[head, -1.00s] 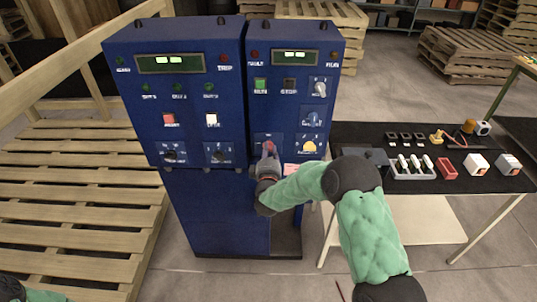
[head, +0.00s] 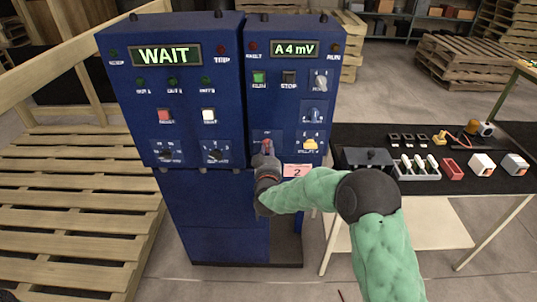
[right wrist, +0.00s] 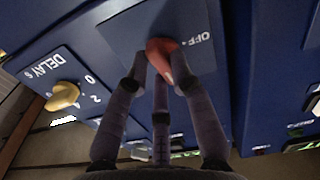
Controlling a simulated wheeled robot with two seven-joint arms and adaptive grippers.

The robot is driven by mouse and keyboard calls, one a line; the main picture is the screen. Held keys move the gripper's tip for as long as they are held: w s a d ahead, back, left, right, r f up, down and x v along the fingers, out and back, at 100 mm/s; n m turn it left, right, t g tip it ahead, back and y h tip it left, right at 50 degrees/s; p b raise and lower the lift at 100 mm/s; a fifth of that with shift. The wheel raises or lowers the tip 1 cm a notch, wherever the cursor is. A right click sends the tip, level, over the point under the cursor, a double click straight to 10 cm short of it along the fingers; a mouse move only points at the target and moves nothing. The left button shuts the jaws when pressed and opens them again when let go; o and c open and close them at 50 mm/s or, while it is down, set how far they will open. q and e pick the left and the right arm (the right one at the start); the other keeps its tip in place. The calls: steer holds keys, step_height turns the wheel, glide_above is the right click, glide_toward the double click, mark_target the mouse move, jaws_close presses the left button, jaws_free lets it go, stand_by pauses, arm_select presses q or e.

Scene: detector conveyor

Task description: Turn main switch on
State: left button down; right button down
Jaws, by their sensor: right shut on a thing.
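The main switch is a red knob (right wrist: 160,50) on a blue plate, with the word OFF beside it in the right wrist view. It sits low on the right blue cabinet (head: 295,100), where only a bit of its red (head: 267,142) shows in the head view. My right gripper (right wrist: 162,68) is shut on the red knob, its fingers around it. In the head view my right gripper (head: 266,156) covers most of the switch. The left cabinet's display (head: 165,56) reads WAIT; the right cabinet's display (head: 295,48) reads A 4 mV.
A yellow knob marked DELAY (right wrist: 62,95) is near the switch. A pink label marked 2 (head: 297,170) is just right of my gripper. A black-topped table (head: 460,190) with several small parts stands to the right. Wooden pallets (head: 70,200) lie at left.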

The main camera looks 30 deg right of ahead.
steer(key=shift+f+m+b, duration=0.15)
steer(key=shift+m+b, duration=0.3)
steer(key=shift+m, duration=0.45)
steer(key=c, duration=1.1)
jaws_free()
steer(key=shift+o, duration=0.2)
steer(key=v, duration=1.2)
